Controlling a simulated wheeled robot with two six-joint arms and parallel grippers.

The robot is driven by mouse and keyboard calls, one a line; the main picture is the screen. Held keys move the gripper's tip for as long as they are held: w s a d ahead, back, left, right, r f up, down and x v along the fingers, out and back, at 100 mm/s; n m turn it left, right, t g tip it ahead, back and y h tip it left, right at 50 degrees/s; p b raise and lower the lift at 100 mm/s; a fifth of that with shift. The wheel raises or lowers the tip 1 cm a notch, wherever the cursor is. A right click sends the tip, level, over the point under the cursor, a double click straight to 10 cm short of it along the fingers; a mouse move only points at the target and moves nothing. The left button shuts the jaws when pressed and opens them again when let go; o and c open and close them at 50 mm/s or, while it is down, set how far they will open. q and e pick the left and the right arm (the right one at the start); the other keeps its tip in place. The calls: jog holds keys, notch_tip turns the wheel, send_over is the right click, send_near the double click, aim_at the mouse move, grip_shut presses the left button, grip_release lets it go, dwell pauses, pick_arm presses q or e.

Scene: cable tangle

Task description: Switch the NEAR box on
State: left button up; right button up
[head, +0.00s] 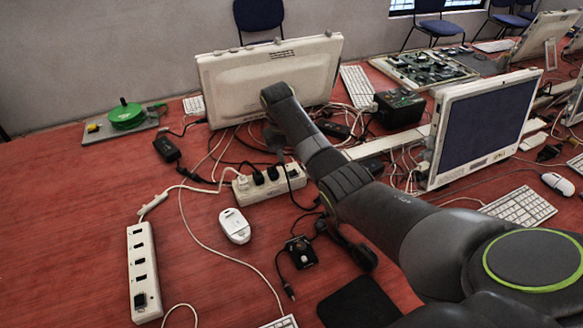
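A white power strip (142,270), the box nearer to me, lies lengthwise on the red table at the left. It has several dark sockets and a dark square switch (140,299) at its near end; I cannot tell the switch's position. A second white power strip (243,190) lies farther back, with several black plugs in it. My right arm reaches across from the right. Its gripper (276,142) points down behind the second strip, small and dark, well away from the near box. I cannot tell whether its fingers are open. My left gripper is out of view.
A white mouse (235,226), a small black device (301,252) and loose cables lie between the near box and my arm. A black adapter (167,149) and green reel (126,115) are farther back. Monitors stand behind and right. Table left of the near box is clear.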

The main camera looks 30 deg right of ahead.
aim_at(293, 172)
jog(key=f, duration=0.5)
jog(key=shift+d, duration=0.35)
